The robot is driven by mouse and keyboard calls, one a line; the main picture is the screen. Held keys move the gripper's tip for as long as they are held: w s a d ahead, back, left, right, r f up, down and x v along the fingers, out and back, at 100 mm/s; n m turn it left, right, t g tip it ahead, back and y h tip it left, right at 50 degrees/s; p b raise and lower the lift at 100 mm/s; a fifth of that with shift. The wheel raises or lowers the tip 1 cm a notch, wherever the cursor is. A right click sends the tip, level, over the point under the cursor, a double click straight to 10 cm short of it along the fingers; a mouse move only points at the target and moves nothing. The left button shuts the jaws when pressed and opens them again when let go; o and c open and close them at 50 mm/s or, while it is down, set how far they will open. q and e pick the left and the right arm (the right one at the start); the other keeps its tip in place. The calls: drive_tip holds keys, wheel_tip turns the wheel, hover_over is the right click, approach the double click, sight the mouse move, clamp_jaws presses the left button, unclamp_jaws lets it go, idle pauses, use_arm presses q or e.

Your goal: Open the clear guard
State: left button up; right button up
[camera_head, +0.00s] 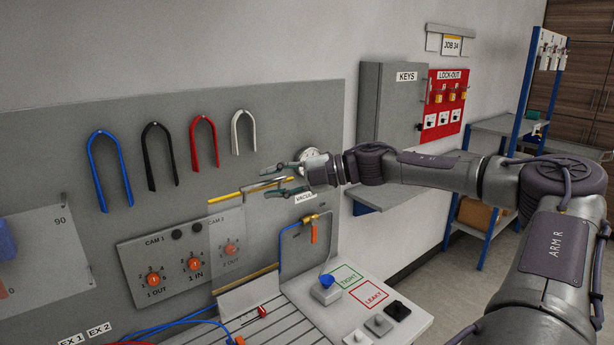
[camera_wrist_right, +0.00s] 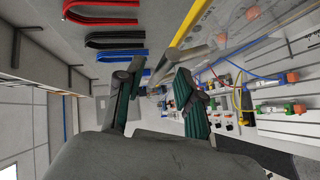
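The clear guard (camera_head: 262,228) is a see-through panel with a yellow upper edge, in front of part of the grey wall board. In the right wrist view the clear guard (camera_wrist_right: 240,38) spreads to the upper right, with its yellow edge (camera_wrist_right: 186,22) running down toward my fingers. My right gripper (camera_head: 278,180) is at the right end of that upper edge, fingers apart. In the right wrist view my right gripper (camera_wrist_right: 157,92) is open, and a grey bar end (camera_wrist_right: 164,62) shows between the fingers. I cannot tell whether they touch it. My left gripper is out of view.
Knob panels (camera_head: 168,262) sit left of and behind the guard. A blue pipe with an orange-handled valve (camera_head: 314,232) is just below my right gripper.

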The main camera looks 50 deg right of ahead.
drive_tip(key=v, duration=1)
idle(0.3)
